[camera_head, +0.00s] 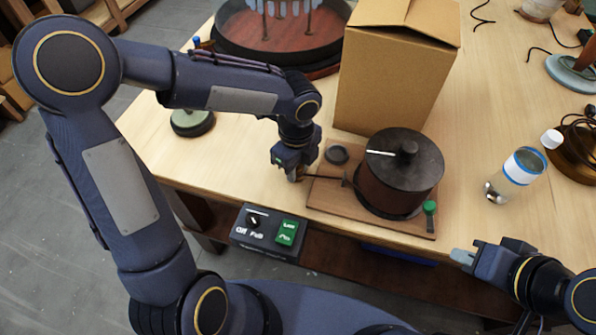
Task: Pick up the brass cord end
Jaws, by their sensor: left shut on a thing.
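My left gripper (294,175) points down at the left edge of a wooden board (325,195) near the table's front edge. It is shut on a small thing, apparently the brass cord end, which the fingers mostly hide. A thin dark cord (325,177) runs from the fingertips right to a dark brown drum (385,190) with a round lid and knob on the board. My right gripper (464,257) is off the table's front edge at lower right, apart from everything; I cannot tell whether it is open.
A cardboard box (385,85) stands behind the drum. A control box (268,232) with a dial and green switch is at the front edge. A clear jar (517,172) lies at right. A green-based round thing (192,123) stands at left.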

